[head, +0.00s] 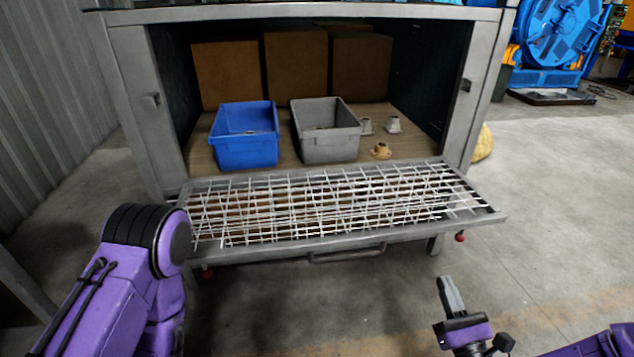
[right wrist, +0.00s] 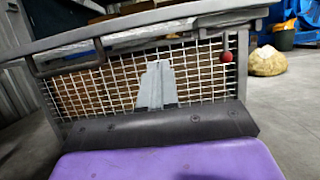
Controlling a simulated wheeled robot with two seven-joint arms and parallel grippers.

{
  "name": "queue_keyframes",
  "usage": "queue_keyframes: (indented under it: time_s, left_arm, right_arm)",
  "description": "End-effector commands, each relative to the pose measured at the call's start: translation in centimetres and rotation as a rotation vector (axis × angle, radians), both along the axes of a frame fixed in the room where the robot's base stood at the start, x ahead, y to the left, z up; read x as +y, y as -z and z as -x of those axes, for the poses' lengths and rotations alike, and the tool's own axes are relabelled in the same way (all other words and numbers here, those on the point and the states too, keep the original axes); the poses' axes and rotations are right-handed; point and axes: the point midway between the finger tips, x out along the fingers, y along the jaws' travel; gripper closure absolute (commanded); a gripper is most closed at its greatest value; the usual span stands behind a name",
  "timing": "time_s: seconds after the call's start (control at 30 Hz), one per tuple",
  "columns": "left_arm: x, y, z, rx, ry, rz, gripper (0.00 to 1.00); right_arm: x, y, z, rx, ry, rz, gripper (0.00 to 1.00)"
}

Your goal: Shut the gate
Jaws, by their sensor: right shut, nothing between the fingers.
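The gate (head: 330,208) is a metal mesh panel in a grey frame. It is folded down and open, lying roughly level in front of the cabinet (head: 128,85), with a handle (head: 347,253) on its front edge. In the right wrist view the gate's mesh (right wrist: 95,88) shows from below, with the handle (right wrist: 68,62) at upper left. My right gripper (head: 450,290) is shut and empty, low in front of the gate's right part and apart from it. Its fingers also show in the right wrist view (right wrist: 157,85). My left arm stands at lower left; its gripper is not visible.
A blue bin (head: 246,150) and a grey bin (head: 327,148) stand inside the cabinet, beside several small metal parts (head: 381,150). Brown boxes (head: 296,70) stand behind them. Red knobs (head: 460,237) hang under the gate.

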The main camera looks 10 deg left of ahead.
Motion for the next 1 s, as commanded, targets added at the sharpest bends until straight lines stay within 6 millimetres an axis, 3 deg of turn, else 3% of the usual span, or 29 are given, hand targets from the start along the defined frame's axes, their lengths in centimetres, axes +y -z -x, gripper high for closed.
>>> queue_keyframes:
  time_s: [0.3, 0.43, 0.6, 1.0]
  left_arm:
    - [0.0, 0.0, -0.1, -0.006, -0.005, -0.002, 0.46]
    - [0.0, -0.1, -0.2, -0.018, -0.014, -0.006, 0.46]
    - [0.0, -0.1, -0.2, -0.018, -0.014, -0.006, 0.46]
    - [0.0, -0.6, -0.7, -0.056, -0.042, -0.017, 0.46]
  right_arm:
    - [2.8, -1.1, -8.6, -0.002, 0.001, 0.005, 1.00]
    - [3.6, -2.1, -10.8, 0.000, 0.000, 0.005, 1.00]
    - [4.0, -2.5, -12.1, 0.003, -0.001, 0.005, 1.00]
    - [4.1, -3.5, -12.2, 0.003, -0.002, 0.005, 1.00]
